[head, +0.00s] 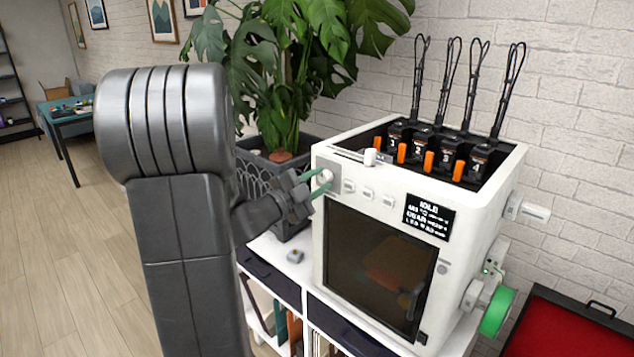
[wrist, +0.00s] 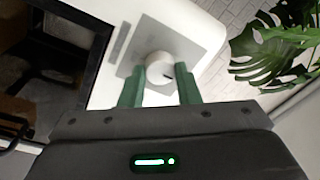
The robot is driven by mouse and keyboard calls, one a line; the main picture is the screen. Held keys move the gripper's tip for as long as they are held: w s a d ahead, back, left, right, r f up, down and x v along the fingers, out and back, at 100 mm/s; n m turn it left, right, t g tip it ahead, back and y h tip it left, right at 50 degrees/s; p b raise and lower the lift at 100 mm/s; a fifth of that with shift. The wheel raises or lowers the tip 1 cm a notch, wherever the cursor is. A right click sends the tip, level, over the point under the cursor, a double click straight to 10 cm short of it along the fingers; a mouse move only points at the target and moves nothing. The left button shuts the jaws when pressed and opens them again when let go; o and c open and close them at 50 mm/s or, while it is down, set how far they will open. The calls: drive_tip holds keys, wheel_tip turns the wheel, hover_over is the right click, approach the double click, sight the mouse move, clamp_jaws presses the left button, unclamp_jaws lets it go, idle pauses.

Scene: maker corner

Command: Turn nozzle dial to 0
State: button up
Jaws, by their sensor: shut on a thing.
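The nozzle dial is a round white knob on a grey plate at the upper left of the white printer's front (head: 385,195). In the wrist view the dial (wrist: 160,70) shows a dark pointer mark on its face, toward the right. Its number markings are too small to read. My gripper (head: 318,184) reaches the dial from the left. In the wrist view its two green fingers (wrist: 160,84) stand on either side of the dial and are shut on it. In the head view the fingers partly hide the dial.
Several buttons (head: 368,193) and a dark display (head: 428,216) sit right of the dial. The dark printer door (head: 375,270) is below it. A large potted plant (head: 290,70) stands close behind my gripper. A small grey item (head: 295,256) lies on the white shelf top.

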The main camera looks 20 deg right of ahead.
drive_tip(key=o, duration=1)
drive_tip(key=shift+c, duration=0.2)
drive_tip(key=b+v, duration=0.3)
drive_tip(key=v, duration=1.1)
drive_tip(key=shift+w+d, duration=0.1)
drive_tip(key=shift+d, duration=0.05)
drive_tip(key=p+x, duration=0.3)
drive_tip(key=x, duration=1)
drive_tip(key=shift+w+d, duration=0.1)
drive_tip(key=shift+d, duration=0.25)
drive_tip(key=shift+a, duration=0.1)
